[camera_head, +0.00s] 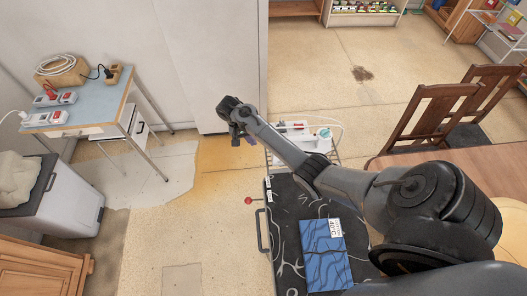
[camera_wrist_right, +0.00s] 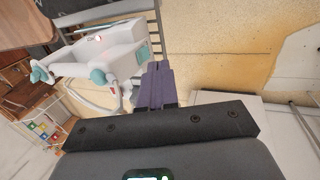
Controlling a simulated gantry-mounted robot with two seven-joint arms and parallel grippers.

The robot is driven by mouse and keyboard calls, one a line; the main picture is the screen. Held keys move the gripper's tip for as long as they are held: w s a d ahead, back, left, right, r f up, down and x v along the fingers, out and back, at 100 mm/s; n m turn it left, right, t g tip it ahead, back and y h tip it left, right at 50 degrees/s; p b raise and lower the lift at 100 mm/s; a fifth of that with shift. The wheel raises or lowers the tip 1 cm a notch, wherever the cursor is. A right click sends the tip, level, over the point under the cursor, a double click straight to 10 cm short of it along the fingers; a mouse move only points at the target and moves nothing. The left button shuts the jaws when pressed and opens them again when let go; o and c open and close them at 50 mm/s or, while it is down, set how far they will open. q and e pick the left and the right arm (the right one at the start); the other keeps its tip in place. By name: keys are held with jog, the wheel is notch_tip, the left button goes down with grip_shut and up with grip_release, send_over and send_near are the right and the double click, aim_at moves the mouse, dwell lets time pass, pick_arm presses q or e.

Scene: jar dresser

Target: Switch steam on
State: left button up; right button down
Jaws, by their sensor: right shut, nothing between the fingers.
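A white appliance with teal parts (camera_head: 288,152) stands behind the far end of the black patterned board, partly hidden by my right arm. It also shows in the right wrist view (camera_wrist_right: 123,36), with a small reddish light or button (camera_wrist_right: 98,39) on its white surface. Whether that is the steam switch, I cannot tell. My right gripper (camera_head: 242,139) is shut and empty, to the left of the appliance in the head view. Its dark purple fingers (camera_wrist_right: 156,72) are together beside the appliance in the wrist view. My left gripper is not in view.
The black patterned board (camera_head: 287,222) carries a folded blue cloth (camera_head: 326,258). A blue-topped table (camera_head: 85,107) with power strips stands at left. Wooden chairs (camera_head: 440,110) and a wooden table are at right. The floor left of the board is mostly clear.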

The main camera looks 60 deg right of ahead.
jog(key=w+r, duration=0.2)
jog(key=shift+w+d+t, duration=0.1)
jog(key=shift+w+t, duration=0.2)
jog(key=shift+f, duration=0.1)
jog(key=s+d+f, duration=0.4)
jog(key=s+f, duration=0.1)
jog(key=f, duration=0.5)
jog(key=shift+s, duration=0.4)
jog(key=shift+d, duration=0.1)
